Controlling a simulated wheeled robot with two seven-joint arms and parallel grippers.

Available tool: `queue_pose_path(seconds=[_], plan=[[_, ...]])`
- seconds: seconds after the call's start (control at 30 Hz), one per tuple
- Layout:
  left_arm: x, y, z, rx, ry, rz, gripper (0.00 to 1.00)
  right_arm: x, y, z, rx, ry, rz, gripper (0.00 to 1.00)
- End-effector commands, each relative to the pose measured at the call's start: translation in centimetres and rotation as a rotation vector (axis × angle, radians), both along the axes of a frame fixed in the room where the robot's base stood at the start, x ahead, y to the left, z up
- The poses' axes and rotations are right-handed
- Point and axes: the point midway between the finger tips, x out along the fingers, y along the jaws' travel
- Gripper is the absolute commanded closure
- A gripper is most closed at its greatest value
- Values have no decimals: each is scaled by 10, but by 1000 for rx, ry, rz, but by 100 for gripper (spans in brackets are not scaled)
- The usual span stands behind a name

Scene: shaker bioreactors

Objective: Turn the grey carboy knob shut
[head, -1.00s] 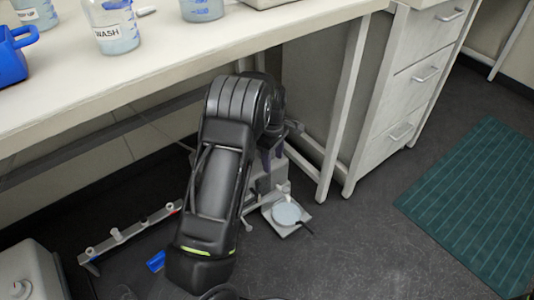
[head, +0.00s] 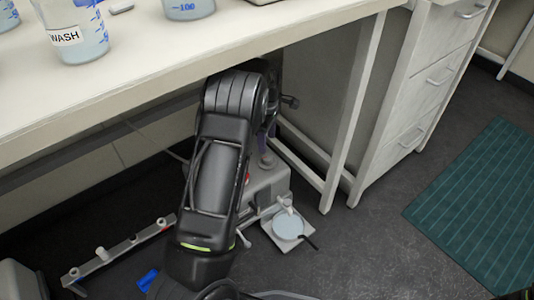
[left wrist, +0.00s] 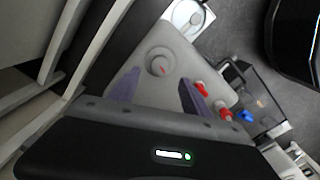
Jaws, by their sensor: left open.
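I cannot tell the height gap. My right gripper is not in view.
Red knobs (left wrist: 201,89) and a blue one (left wrist: 246,116) lie beyond the right finger. A small plate with a pale disc (head: 288,226) is beside the box. A bench leg (head: 352,110) and a rail with white knobs (head: 102,254) flank it.

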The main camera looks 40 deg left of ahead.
Motion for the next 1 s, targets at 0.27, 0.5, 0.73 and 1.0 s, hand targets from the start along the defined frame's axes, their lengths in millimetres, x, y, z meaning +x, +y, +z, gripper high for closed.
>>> queue_pose_path(seconds=[0.27,0.5,0.73,1.0], plan=[[-1,0,-31,-2,3,1,44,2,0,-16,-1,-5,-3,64],[-1,0,-67,-1,2,0,44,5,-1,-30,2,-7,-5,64],[0,0,-78,-1,0,0,44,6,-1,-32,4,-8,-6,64],[0,0,-78,-1,0,0,49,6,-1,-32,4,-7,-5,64]])
